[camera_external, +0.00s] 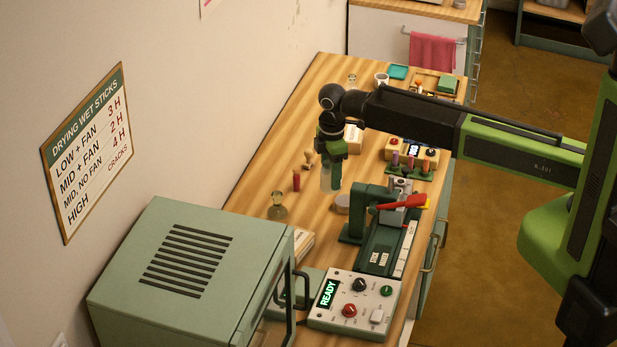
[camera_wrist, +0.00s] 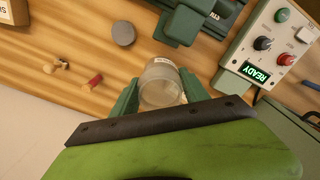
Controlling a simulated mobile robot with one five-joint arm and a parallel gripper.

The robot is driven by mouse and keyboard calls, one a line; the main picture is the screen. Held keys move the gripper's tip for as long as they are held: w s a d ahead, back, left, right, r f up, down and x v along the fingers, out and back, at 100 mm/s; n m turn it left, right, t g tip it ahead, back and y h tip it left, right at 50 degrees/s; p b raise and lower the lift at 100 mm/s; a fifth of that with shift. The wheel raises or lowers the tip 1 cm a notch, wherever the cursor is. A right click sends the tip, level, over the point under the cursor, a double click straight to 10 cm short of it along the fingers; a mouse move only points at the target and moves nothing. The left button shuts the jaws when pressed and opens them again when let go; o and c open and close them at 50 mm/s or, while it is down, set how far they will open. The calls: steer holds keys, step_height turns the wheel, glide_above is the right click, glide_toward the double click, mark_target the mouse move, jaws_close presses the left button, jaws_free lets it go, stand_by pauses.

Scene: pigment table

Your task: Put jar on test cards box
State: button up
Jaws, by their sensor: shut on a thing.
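My gripper (camera_external: 332,182) points down over the middle of the wooden table. It is shut on a clear, cylindrical jar (camera_external: 326,179). In the wrist view the jar (camera_wrist: 161,84) sits between the two green fingers of my gripper (camera_wrist: 158,92), its round top facing the camera. The jar looks upright and held above the table. Two small labelled boxes are candidates for the test cards box: a pale box (camera_external: 300,243) beside the green oven, and a white-topped box (camera_external: 354,138) behind my gripper. I cannot read either label.
A green press with a red lever (camera_external: 402,202) stands right of my gripper. The control panel (camera_external: 355,300) reads READY. A red cylinder (camera_external: 297,181), a wooden-handled stamp (camera_external: 309,158), a glass flask (camera_external: 277,208) and a grey disc (camera_wrist: 122,33) stand nearby. The green oven (camera_external: 190,270) fills the near left.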

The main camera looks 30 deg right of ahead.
steer(key=shift+s+a+r, duration=0.1)
steer(key=shift+s+a, duration=0.35)
steer(key=shift+a, duration=0.15)
steer(key=a+f+b, duration=0.2)
steer(key=a, duration=0.1)
steer(key=s+a+f+b, duration=0.1)
steer(key=a+f+b, duration=0.1)
steer(key=a, duration=0.2)
steer(key=s+a+f+b, duration=0.1)
steer(key=a+f+b, duration=0.2)
steer(key=shift+a, duration=0.4)
steer(key=shift+s+a, duration=0.2)
steer(key=shift+a, duration=0.1)
steer(key=b, duration=0.5)
glide_above(295, 241)
step_height(295, 241, down, 4)
steer(key=shift+f, duration=0.25)
steer(key=shift+r+p, duration=0.25)
steer(key=shift+p, duration=0.25)
steer(key=shift+f, duration=0.15)
steer(key=o, duration=1.4)
steer(key=shift+o, duration=0.2)
